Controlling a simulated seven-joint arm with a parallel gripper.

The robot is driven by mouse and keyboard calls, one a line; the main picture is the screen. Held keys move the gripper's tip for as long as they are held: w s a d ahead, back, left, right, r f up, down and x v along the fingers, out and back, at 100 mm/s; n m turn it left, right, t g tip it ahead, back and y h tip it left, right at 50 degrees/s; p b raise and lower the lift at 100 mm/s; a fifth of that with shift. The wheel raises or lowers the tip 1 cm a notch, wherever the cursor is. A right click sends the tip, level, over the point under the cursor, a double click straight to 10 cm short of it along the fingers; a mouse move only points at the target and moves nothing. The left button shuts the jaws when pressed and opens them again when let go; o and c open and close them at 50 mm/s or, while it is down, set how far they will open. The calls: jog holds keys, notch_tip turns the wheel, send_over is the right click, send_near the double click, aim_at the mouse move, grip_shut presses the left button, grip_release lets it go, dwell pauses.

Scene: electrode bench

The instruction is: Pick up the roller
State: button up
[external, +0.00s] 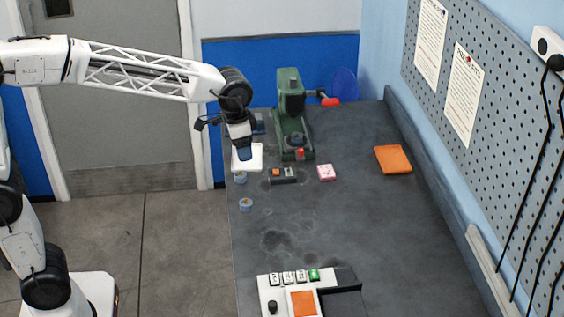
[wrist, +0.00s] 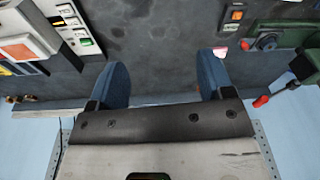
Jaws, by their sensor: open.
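I cannot tell for certain which thing is the roller; nothing in either view clearly shows as one.
A green machine (external: 287,115) with a red-tipped handle (external: 330,102) stands close to my gripper. A dark bar (external: 284,181), a pink block (external: 326,172) and an orange pad (external: 393,159) lie rightward. A control box (external: 268,286) is at the front. The bench middle is clear.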

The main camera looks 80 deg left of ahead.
jog(key=w+a+f, duration=0.2)
jog(key=w+a, duration=0.5)
jog(key=a, duration=0.1)
jog(key=n+g, duration=0.1)
jog(key=n, duration=0.1)
send_over(297, 135)
jog(key=f, duration=1.4)
jog(key=shift+s+d, duration=0.15)
jog(key=shift+d, duration=0.15)
jog(key=shift+a+f, duration=0.1)
jog(key=shift+a, duration=0.15)
jog(key=shift+f, duration=0.15)
jog(key=shift+f, duration=1.15)
jog(key=shift+f, duration=0.15)
